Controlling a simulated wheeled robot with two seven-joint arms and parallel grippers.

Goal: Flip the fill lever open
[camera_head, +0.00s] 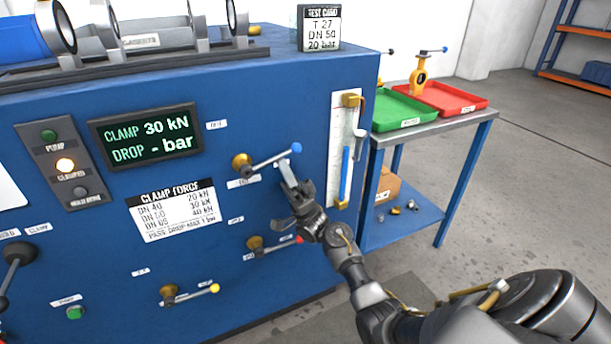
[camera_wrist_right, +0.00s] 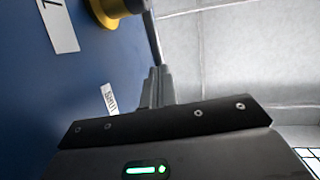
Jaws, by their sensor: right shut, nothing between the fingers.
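A lever with a brass hub and a blue knob (camera_head: 270,161) sits on the blue panel, its rod pointing right and slightly up. The small label below it is too small to read, so I cannot tell by name that it is the fill lever. My right gripper (camera_head: 285,168) is shut and empty, its tips just below the rod near the knob end. In the right wrist view the shut fingers (camera_wrist_right: 157,86) point at the rod (camera_wrist_right: 152,38), with the brass hub (camera_wrist_right: 108,12) at upper left. Contact is unclear. My left gripper is not in view.
Below are a red-tipped lever (camera_head: 274,245) and a yellow-tipped lever (camera_head: 190,293). A gauge with a blue column (camera_head: 345,172) is mounted right of the gripper. A side table (camera_head: 459,128) holds green and red trays. The display (camera_head: 147,137) reads clamp 30 kN.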

